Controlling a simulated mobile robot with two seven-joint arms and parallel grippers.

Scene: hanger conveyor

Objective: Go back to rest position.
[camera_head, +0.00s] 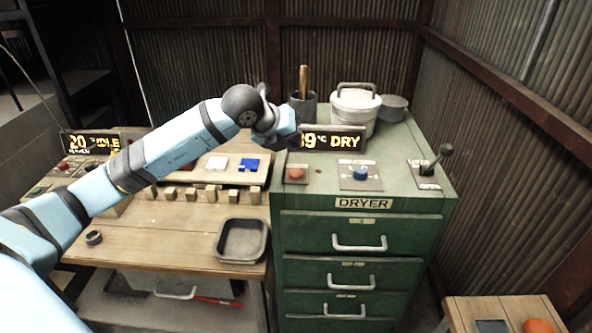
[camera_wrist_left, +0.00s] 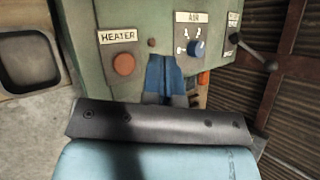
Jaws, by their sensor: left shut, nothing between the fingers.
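My left arm reaches from the lower left across the workbench to the green dryer cabinet (camera_head: 362,215). My left gripper (camera_head: 290,127) is over the dryer's left back part, in front of its display (camera_head: 333,140), which it partly covers. In the left wrist view, the blue fingers (camera_wrist_left: 164,75) are together and empty. They lie between the red HEATER button (camera_wrist_left: 124,64) and the blue AIR knob (camera_wrist_left: 197,48) in the picture. I cannot tell if they touch the panel. My right gripper is not in view.
The wooden bench (camera_head: 180,225) holds a dark tray (camera_head: 242,240), a row of small wooden blocks and another display (camera_head: 92,142). A lever (camera_head: 436,160) stands at the dryer's right. A lidded pot (camera_head: 355,108) is behind. Corrugated walls close the back and right.

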